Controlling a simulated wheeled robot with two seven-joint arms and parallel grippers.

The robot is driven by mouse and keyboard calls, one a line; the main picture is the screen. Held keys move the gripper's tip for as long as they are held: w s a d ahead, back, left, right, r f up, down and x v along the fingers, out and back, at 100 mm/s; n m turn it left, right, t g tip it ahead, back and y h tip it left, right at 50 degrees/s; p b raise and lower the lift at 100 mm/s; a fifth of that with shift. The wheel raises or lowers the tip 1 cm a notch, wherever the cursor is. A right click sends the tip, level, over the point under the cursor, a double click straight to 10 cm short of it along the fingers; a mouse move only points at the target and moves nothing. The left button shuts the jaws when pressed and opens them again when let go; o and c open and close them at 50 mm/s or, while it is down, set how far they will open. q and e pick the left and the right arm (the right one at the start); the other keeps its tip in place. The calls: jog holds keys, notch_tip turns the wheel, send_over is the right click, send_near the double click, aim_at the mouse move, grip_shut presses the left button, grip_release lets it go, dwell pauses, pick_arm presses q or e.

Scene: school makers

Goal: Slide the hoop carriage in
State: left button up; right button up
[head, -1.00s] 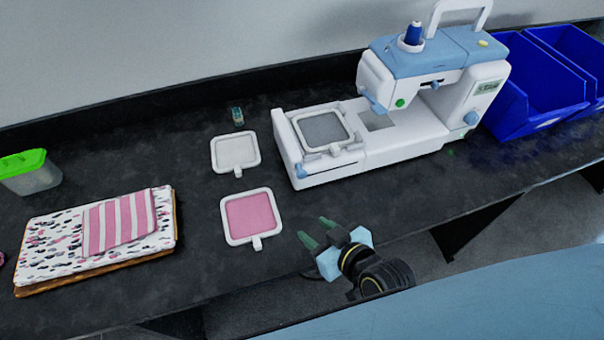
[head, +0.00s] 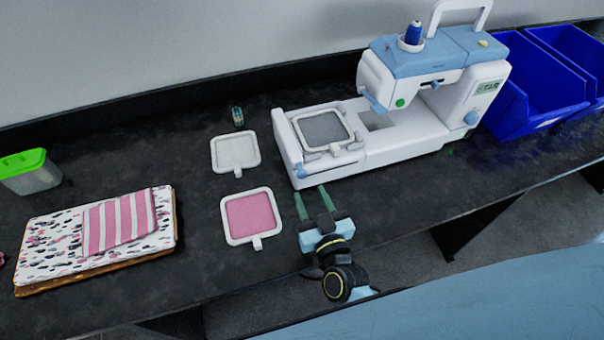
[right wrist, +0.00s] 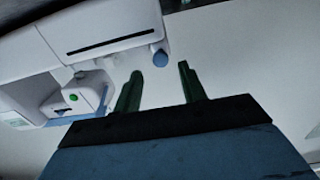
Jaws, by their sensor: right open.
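The hoop carriage with its grey hoop (head: 322,130) sits on the left end of the white and blue embroidery machine (head: 410,148). The hoop lies left of the machine's needle head, apart from it. My right gripper (head: 312,203) is open and empty, just in front of the machine's lower left corner, its green fingers pointing toward the machine. In the right wrist view the open fingers (right wrist: 160,92) show in front of the white machine body (right wrist: 105,30), with nothing between them. My left gripper is not in view.
A pink hoop (head: 250,217) and a pale hoop (head: 235,153) lie left of the machine. A small spool (head: 237,116) stands behind them. Folded fabric (head: 95,230) lies at left, a green-lidded box (head: 30,171) behind it. Blue bins (head: 535,85) stand right. The front edge is near my gripper.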

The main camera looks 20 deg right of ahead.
aim_at(302, 178)
jog(key=w, duration=0.7)
jog(key=shift+w+a, duration=0.1)
jog(key=shift+a, duration=0.05)
grip_shut()
